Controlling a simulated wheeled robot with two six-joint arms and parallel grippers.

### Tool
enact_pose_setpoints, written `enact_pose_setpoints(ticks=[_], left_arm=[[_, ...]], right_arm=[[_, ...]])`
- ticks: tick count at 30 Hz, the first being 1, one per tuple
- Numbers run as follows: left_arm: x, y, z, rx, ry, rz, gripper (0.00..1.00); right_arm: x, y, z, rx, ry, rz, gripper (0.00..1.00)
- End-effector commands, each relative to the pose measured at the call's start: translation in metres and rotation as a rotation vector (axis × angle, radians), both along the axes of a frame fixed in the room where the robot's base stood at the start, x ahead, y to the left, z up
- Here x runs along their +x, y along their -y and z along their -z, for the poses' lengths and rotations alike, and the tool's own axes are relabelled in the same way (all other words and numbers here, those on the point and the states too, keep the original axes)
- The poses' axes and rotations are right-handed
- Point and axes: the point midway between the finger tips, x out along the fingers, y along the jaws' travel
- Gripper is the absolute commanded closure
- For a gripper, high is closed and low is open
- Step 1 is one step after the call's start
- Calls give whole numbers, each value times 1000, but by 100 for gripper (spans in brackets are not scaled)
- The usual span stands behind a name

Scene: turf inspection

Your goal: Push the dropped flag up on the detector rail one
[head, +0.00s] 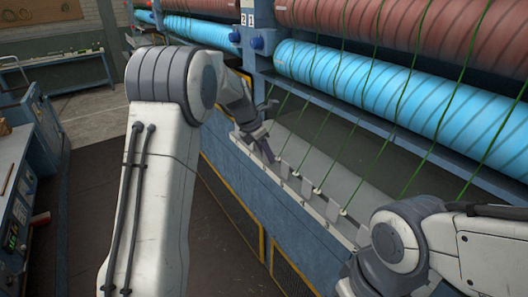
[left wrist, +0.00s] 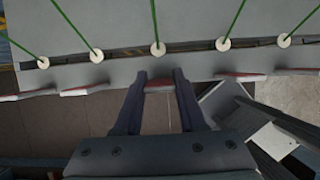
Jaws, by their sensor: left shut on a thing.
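The detector rail (head: 322,215) runs along the front of the machine, with pale flags (head: 333,210) hanging in a row. In the left wrist view, a flag with a reddish face (left wrist: 158,86) sits between the two dark fingers of my left gripper (left wrist: 159,76), which is shut on it. In the head view my left gripper (head: 264,146) is at the rail, and its fingers partly hide that flag. Other flags (left wrist: 90,86) stand apart on both sides. Whether the held flag is raised or lowered is hard to tell.
Green yarns run down to white eyelets (left wrist: 157,48) just behind the flags. Large blue rolls (head: 400,100) and red rolls (head: 400,30) lie above the rail. A control cabinet (head: 15,195) stands at the left. The dark floor (head: 215,240) before the machine is clear.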

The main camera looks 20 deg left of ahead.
Motion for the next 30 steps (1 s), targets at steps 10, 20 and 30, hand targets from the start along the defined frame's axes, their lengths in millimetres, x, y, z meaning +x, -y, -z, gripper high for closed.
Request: enact_pose_setpoints(ticks=[10, 20, 30], left_arm=[[4, 0, -3, 46, -47, -3, 100], [4, 0, -3, 46, -49, -4, 100], [3, 1, -1, 45, -55, -1, 30]], right_arm=[[0, 0, 0, 0, 0, 0, 43], [0, 0, 0, 0, 0, 0, 43], [0, 0, 0, 0, 0, 0, 43]])
